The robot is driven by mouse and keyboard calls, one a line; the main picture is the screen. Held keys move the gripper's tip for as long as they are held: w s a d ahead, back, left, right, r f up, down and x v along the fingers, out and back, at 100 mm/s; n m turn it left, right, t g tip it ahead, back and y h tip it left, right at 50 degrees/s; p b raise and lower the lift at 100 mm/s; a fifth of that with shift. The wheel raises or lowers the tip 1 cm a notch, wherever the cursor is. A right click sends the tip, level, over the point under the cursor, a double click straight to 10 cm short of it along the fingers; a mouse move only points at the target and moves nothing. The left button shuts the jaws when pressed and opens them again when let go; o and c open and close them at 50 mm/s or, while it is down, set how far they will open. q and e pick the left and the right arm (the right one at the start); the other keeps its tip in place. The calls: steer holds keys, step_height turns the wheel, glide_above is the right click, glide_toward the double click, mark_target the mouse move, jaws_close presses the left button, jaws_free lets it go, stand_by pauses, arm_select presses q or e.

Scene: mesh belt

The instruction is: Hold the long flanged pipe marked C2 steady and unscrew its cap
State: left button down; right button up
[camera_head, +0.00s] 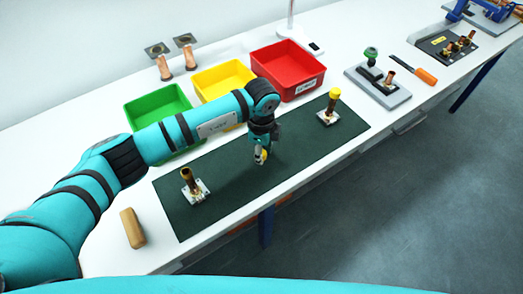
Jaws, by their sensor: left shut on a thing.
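My left gripper (262,156) is above the middle of the dark green mat (225,205), pointing down. It is shut on a small yellow thing (264,153), which looks like a cap; the fingers partly hide it. A copper-coloured flanged pipe (187,176) stands upright on a square plate at the mat's left part, with no yellow cap on top. Another flanged pipe (330,108) stands at the mat's right end with a yellow cap (334,94) on top. I cannot read the mark C2 on either pipe. My right gripper is not in view.
Green (152,103), yellow (222,77) and red (288,64) bins stand behind the mat. A wooden block (132,228) lies at the front left. A grey fixture (378,88) and an orange-handled tool (425,75) are at right. The mat between the pipes is otherwise clear.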

arm_select(q)
steer(key=shift+s+f, duration=0.1)
steer(key=shift+f, duration=0.2)
steer(key=c, duration=1.2)
jaws_free()
steer(key=shift+s, duration=0.1)
steer(key=shift+o, duration=1)
steer(key=shift+f, duration=0.1)
